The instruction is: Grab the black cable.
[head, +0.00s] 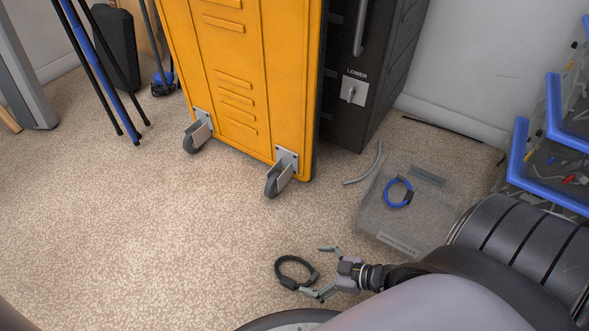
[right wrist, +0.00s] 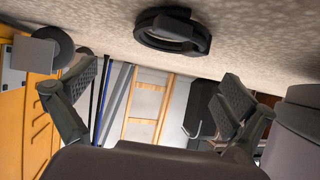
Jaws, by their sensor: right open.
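My left gripper is not in view.
A blue cable (head: 387,194) lies on a clear flat box (head: 370,222) right of centre. A grey cable (head: 364,171) lies beside it. A yellow wheeled cabinet (head: 240,90) and a black cabinet (head: 343,125) stand behind. Blue-edged bins (head: 518,150) are at right.

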